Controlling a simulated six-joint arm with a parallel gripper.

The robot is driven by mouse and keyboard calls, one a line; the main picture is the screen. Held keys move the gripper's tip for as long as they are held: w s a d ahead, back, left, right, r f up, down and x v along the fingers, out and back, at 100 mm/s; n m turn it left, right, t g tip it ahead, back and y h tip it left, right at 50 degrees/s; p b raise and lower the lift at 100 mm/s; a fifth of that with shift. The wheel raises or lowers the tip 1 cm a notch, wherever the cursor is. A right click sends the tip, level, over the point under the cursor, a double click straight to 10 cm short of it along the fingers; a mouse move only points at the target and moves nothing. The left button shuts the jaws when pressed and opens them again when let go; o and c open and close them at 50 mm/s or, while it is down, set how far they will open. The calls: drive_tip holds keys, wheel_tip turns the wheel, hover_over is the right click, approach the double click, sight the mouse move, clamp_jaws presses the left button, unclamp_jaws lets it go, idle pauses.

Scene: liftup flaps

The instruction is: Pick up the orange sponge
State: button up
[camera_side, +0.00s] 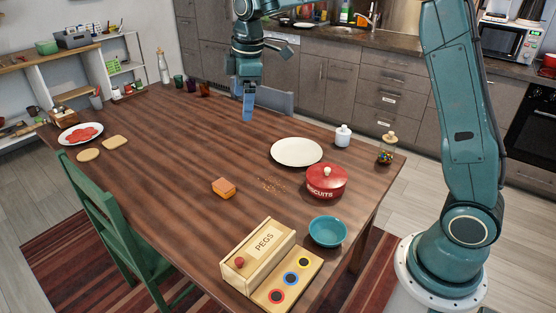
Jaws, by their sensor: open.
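The orange sponge (223,188) is a small block lying on the wooden table (180,150), near the middle. My gripper (248,115) hangs above the table, up and to the right of the sponge in the picture. It points down, is open and holds nothing. The sponge is in full view and clear of the gripper.
Crumbs (270,184) lie just right of the sponge. A red biscuit tin (326,185), a white plate (297,151), a teal bowl (328,231) and a wooden pegs box (258,250) stand around it. The table left of the sponge is clear.

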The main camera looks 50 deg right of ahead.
drive_tip(key=w+f+n+g, duration=0.1)
drive_tip(key=w+f+n, duration=0.2)
drive_tip(key=w+f, duration=0.55)
drive_tip(key=n+g, duration=0.1)
drive_tip(key=n, duration=0.2)
hover_over(223, 185)
drive_tip(key=shift+d+f, duration=0.15)
drive_tip(key=shift+f, duration=4.9)
drive_tip(key=shift+d+f, duration=0.1)
drive_tip(key=shift+f, duration=4.95)
drive_tip(key=shift+a+f, duration=0.15)
drive_tip(key=shift+f, duration=2.45)
drive_tip(key=c, duration=1.1)
